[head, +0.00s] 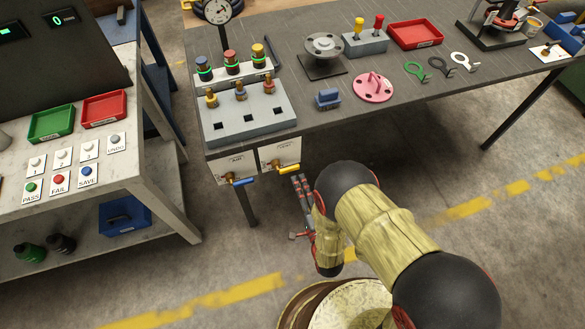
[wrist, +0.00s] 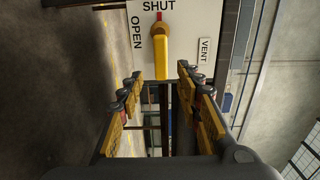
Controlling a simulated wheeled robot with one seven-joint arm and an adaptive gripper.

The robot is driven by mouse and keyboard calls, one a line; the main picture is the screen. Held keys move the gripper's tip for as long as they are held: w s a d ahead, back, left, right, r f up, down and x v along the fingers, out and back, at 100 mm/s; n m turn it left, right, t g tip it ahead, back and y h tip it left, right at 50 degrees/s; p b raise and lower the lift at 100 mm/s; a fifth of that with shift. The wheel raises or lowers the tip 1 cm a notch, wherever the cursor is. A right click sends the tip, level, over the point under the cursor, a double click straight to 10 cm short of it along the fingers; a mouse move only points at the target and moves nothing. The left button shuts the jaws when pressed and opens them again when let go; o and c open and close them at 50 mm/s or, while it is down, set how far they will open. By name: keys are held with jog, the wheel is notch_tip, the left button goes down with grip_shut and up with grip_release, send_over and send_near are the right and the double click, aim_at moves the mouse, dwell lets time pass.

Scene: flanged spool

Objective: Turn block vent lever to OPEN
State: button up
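The yellow vent lever (wrist: 161,50) is on a white panel (wrist: 190,12) in the wrist view. The panel reads SHUT at the top and OPEN at the left, with a VENT label at the right. A red mark shows at the lever's SHUT end; the yellow handle points down in the picture. In the head view the yellow lever (head: 289,169) hangs on the right panel under the table edge. My gripper (wrist: 160,82) is open, with its fingers on either side of the handle's line; contact cannot be told. It shows in the head view (head: 300,180) just right of the lever.
A blue-handled lever (head: 241,182) is on the neighbouring panel to the left. The dark table (head: 300,90) above carries a grey valve block (head: 245,125), a pink flange (head: 373,88) and other parts. Open floor lies below and to the right.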

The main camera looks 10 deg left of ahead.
aim_at(293, 170)
jog(key=b+x, duration=0.2)
jog(key=x, duration=0.5)
jog(key=shift+w+a, duration=0.2)
jog(key=shift+w, duration=0.05)
grip_shut()
dwell(0.3)
dwell(0.4)
